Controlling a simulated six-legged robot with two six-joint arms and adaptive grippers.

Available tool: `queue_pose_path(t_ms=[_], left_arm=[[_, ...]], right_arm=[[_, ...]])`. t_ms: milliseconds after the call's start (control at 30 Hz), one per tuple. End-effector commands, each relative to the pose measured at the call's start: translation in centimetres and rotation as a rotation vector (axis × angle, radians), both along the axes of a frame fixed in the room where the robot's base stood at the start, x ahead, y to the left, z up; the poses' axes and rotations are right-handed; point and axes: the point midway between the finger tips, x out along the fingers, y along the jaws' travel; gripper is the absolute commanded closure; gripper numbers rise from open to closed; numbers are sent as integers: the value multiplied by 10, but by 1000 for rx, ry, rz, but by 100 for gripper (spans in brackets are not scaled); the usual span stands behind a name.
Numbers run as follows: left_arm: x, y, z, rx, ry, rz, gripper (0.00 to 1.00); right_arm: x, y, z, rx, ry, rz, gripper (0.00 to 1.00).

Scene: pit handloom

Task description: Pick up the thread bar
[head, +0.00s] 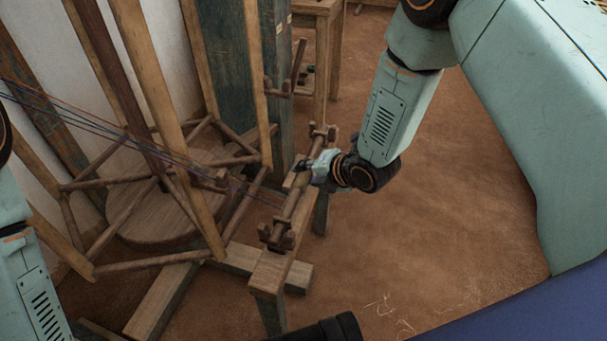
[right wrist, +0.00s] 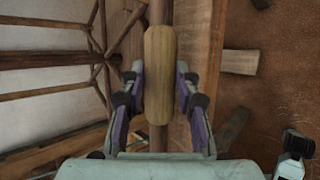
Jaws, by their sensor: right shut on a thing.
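The thread bar (head: 290,205) is a brown wooden rod lying along a narrow wooden stand, with dark wooden brackets near its two ends. My right gripper (head: 303,168) is at the middle of the bar and shut on it. In the right wrist view the bar has a pale, rounded wooden grip (right wrist: 159,75) between the two fingers of my right gripper (right wrist: 159,95). The gripper and wrist hide part of the bar in the head view.
A wooden reel frame (head: 160,262) with a round base (head: 150,215) stands left of the stand, with dark threads (head: 100,118) running towards the bar. A blue-green post (head: 228,70) stands behind. The brown floor (head: 450,230) on the right is clear.

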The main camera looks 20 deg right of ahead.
Motion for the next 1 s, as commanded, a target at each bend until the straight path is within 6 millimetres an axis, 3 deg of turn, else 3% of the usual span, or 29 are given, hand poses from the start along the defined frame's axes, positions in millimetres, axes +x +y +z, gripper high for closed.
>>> queue_pose_path(t_ms=[167,567,1000], left_arm=[[0,0,0,0,0,0,60],[0,0,3,0,0,0,60],[0,0,36,0,0,0,60]], right_arm=[[1,0,1,1,-2,0,100],[1,0,7,1,-5,0,100],[1,0,86,1,-6,0,100]])
